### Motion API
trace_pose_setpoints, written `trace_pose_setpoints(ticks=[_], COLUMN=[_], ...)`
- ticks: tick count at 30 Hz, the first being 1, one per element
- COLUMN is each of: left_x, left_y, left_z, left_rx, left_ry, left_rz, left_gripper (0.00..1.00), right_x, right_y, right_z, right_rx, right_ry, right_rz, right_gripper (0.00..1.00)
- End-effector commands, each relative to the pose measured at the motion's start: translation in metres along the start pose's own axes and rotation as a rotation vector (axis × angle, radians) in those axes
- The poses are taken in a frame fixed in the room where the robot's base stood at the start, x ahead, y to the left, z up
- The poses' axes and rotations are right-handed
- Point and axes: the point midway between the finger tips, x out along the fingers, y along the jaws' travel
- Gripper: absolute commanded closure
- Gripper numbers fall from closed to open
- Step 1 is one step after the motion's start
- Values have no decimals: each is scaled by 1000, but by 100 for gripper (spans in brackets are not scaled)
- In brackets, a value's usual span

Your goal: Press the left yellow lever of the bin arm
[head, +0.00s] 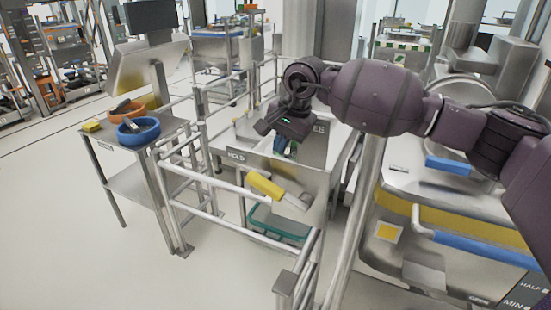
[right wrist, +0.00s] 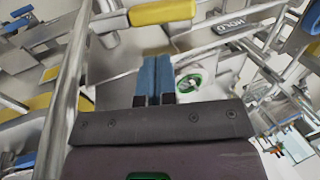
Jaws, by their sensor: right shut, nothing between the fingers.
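A yellow lever (head: 265,185) sticks out on a metal bracket at the front of the steel bin lift (head: 226,165), just below its HOLD label. In the right wrist view the yellow lever (right wrist: 161,11) lies at the top, beyond the fingertips. My right gripper (head: 282,146) is above and behind the lever in the head view, apart from it. Its blue fingers (right wrist: 153,74) are together with nothing between them. Whether a second matching lever stands behind my arm I cannot tell. My left gripper is not in view.
Metal railings (head: 205,205) enclose the lift at the left and front. A side table (head: 110,150) holds an orange bowl (head: 131,104) and a blue bowl (head: 138,130). A machine with a blue handle (head: 480,244) stands close at right. Open floor lies at lower left.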

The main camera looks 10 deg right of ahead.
Motion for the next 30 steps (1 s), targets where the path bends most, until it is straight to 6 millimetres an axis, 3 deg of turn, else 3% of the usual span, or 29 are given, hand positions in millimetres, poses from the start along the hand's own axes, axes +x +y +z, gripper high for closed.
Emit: trace_pose_setpoints(ticks=[3,9,23,26,30], left_x=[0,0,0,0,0], left_y=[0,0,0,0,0], left_z=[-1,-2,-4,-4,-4], left_rx=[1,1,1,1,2], left_ry=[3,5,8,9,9], left_rz=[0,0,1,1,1], left_gripper=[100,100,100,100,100], right_x=[-16,-28,-30,-30,-41], right_y=[1,2,1,-10,-45], right_z=[-1,0,0,2,28], right_rx=[1,1,39,144,387], right_ry=[2,0,0,-16,-198], right_rz=[0,0,-3,-69,-257], right_gripper=[100,100,100,100,100])
